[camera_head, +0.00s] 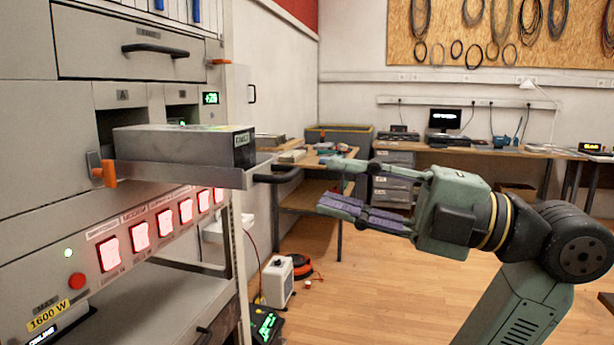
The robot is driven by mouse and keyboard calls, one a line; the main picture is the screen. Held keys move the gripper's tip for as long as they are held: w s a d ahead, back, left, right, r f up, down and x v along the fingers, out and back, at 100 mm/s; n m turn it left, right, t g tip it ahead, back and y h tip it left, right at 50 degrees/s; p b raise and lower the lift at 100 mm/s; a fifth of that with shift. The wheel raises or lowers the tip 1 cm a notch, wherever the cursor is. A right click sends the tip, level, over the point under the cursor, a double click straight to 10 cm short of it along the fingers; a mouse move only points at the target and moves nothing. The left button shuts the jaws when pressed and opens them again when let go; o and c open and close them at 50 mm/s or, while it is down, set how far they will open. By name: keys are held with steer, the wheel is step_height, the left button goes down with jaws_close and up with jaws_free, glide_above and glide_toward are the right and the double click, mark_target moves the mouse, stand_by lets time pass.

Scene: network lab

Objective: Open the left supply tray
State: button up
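A grey supply tray (215,176) sticks out from the left opening, marked A (123,96), in the cabinet front. It carries a dark grey box (190,145) with a small green-lettered label on its end. The tray's black bar handle (278,176) is at its right end. My gripper (338,184) is open and empty just right of the handle, with its fingers pointing left and apart. It appears clear of the handle, though the depth gap is hard to judge. An orange latch (105,174) sits at the tray's left side.
A second opening (182,94) with a green display lies right of A. A closed drawer (130,47) is above, and lit red switches (164,222) are below. A wooden shelf table (315,165) stands behind my gripper. Open wooden floor (385,285) lies below.

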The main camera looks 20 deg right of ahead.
steer(key=v, duration=0.5)
steer(key=shift+s+d, duration=0.1)
steer(key=shift+d, duration=0.05)
stand_by(0.3)
